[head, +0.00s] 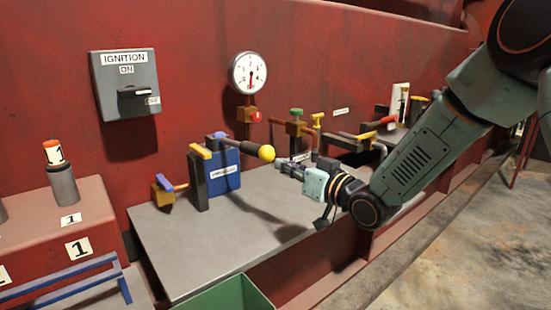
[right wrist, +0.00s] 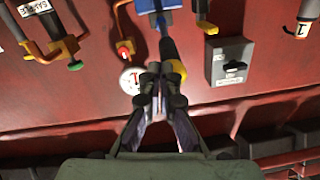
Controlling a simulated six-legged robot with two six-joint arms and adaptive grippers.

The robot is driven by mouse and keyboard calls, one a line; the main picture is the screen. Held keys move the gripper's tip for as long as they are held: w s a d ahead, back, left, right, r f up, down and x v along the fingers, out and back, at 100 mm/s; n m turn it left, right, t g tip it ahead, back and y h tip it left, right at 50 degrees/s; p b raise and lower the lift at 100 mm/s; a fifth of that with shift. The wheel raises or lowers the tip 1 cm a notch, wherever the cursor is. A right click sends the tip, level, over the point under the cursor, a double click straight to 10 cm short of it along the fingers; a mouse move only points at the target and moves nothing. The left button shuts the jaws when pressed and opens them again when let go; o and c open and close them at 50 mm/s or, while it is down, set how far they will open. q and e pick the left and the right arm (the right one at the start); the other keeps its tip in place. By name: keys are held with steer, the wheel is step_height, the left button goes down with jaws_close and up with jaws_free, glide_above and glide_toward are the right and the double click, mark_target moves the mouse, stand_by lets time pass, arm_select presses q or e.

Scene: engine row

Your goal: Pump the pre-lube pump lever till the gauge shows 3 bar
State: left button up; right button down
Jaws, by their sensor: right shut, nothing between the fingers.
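The pre-lube pump (head: 224,168) is a blue block on the grey bench. Its dark lever (head: 240,146) points right and ends in a yellow ball (head: 267,153). The lever (right wrist: 168,48) and the yellow ball (right wrist: 178,70) also show in the right wrist view. My right gripper (head: 283,166) is shut and empty, just right of the ball. In the right wrist view its fingertips (right wrist: 157,82) partly cover the ball; I cannot tell whether they touch it. The round white gauge (head: 249,73) is on the red wall; its reading is too small to make out. My left gripper is out of view.
The grey bench (head: 190,250) is mostly bare in front. A yellow-topped dark post (head: 199,178) stands left of the pump. Several coloured valves, including a green-topped one (head: 296,122), stand behind my right gripper. A grey ignition box (head: 124,84) is on the wall. A green bin (head: 230,296) is below.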

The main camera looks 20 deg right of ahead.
steer(key=v, duration=0.4)
steer(key=shift+s+p, duration=0.1)
steer(key=shift+p, duration=0.3)
steer(key=shift+s+d, duration=0.15)
stand_by(0.5)
stand_by(0.5)
